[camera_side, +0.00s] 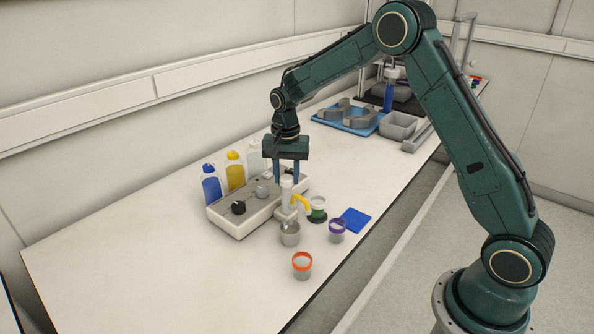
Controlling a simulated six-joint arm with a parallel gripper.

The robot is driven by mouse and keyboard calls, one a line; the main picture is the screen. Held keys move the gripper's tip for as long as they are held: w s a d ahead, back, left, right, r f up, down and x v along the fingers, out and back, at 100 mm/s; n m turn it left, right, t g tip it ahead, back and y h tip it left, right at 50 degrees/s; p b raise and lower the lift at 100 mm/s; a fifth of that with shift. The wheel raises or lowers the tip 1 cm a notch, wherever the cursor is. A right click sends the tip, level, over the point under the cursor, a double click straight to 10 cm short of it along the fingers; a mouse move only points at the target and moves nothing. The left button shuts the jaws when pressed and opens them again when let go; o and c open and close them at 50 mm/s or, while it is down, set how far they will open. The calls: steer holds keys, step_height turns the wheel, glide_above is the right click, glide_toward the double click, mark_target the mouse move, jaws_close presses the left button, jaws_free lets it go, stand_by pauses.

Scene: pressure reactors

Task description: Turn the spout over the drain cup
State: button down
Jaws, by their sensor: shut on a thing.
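My gripper (287,180) points straight down at the right end of a white box-shaped unit. Its two blue fingers are shut on the top of the white spout post (287,193). The yellow spout (301,200) curves out from this post to the right, its tip close to the green cup (318,212). A plain grey cup (290,236) stands in front of the post, a purple-rimmed cup (337,232) to the right and an orange-rimmed cup (302,268) nearer the camera. I cannot tell which is the drain cup, nor exactly what lies under the spout tip.
The white unit (233,226) has a black knob (238,207) and a grey knob (262,192). Blue (211,187) and yellow (235,173) bottles and a pale one stand behind it. A blue pad (356,220) lies at right. The table's left front is clear.

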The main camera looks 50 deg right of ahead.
steer(key=m, duration=0.6)
steer(key=shift+r, duration=0.1)
steer(key=shift+m, duration=0.3)
steer(key=c, duration=1)
jaws_free()
steer(key=shift+o, duration=0.2)
step_height(320, 180, up, 14)
